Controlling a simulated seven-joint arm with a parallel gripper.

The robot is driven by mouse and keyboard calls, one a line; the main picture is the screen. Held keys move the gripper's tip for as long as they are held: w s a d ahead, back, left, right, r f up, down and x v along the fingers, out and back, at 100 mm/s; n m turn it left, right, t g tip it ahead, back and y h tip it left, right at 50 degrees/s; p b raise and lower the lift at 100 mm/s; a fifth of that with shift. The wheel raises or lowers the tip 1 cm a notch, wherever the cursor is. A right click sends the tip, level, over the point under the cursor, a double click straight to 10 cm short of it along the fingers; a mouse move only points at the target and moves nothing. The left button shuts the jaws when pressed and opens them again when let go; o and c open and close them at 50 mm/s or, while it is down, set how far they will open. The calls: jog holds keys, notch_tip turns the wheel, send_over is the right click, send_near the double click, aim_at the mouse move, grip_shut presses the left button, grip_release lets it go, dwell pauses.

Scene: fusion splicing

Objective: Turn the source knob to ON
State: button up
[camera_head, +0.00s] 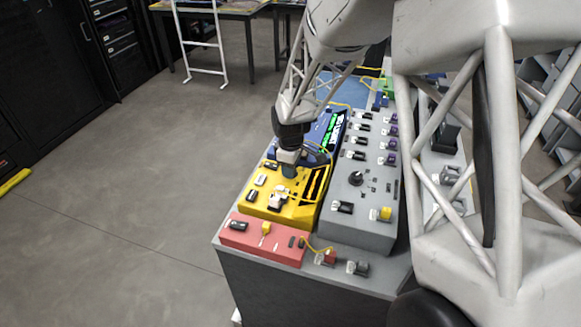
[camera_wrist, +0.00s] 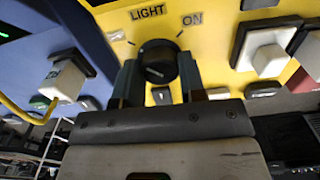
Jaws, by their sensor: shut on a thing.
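A round black knob (camera_wrist: 157,62) stands on a yellow panel (camera_wrist: 115,20) in the wrist view. Labels reading LIGHT and ON are printed above it, with ON at the upper right. Short dark tick marks lie beside the knob at its upper left and upper right. My gripper (camera_wrist: 157,78) is shut on the knob, one finger on each side. I cannot tell clearly which mark the knob points to. In the head view my gripper (camera_head: 289,171) reaches down onto the yellow box (camera_head: 255,208) and hides the knob.
White switches (camera_wrist: 265,50) sit to the right of the knob, and a white block with a yellow cable (camera_wrist: 64,80) is at the left on a blue panel. In the head view a grey box (camera_head: 350,225) stands to the right and a red box (camera_head: 250,241) in front.

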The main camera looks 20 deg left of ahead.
jog(key=shift+m, duration=0.4)
jog(key=m, duration=0.3)
jog(key=shift+m, duration=0.3)
jog(key=m, duration=0.4)
jog(key=shift+m, duration=0.3)
jog(key=m, duration=0.8)
jog(key=shift+m, duration=0.4)
jog(key=o, duration=0.9)
